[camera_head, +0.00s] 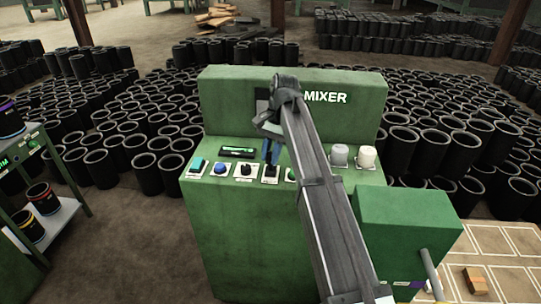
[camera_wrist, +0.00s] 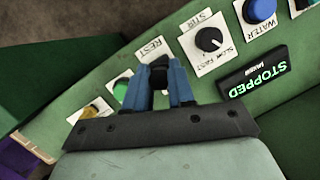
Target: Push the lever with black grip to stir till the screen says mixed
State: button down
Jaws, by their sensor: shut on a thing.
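The green mixer console (camera_head: 240,240) stands in the middle of the head view. The lever's black grip (camera_wrist: 158,73) sits between the blue fingers of my gripper (camera_wrist: 159,82) in the wrist view. My gripper (camera_head: 270,150) is shut on it, above the lever's white plate, and hides much of the lever. The word REST shows on that plate. The screen (camera_wrist: 258,82) reads STOPPED in green letters; it also shows in the head view (camera_head: 238,152), too small to read there.
Beside the lever are a black dial (camera_wrist: 208,39) marked STIR, SLOW and FAST, a blue WATER button (camera_wrist: 260,10) and a green button (camera_wrist: 121,92). Two pale knobs (camera_head: 354,155) stand at the console's right. A side shelf (camera_head: 55,215) with cups is at left. Black sleeves crowd the floor behind.

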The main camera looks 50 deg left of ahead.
jog(key=c, duration=1)
grip_release()
jog(key=shift+o, duration=0.2)
jog(key=shift+w+r, duration=0.15)
jog(key=shift+r, duration=0.35)
jog(key=w+r, duration=0.2)
jog(key=w, duration=0.4)
jog(key=w+a+r, duration=0.1)
jog(key=w, duration=0.6)
jog(key=shift+a+r, duration=0.3)
jog(key=shift+r, duration=0.1)
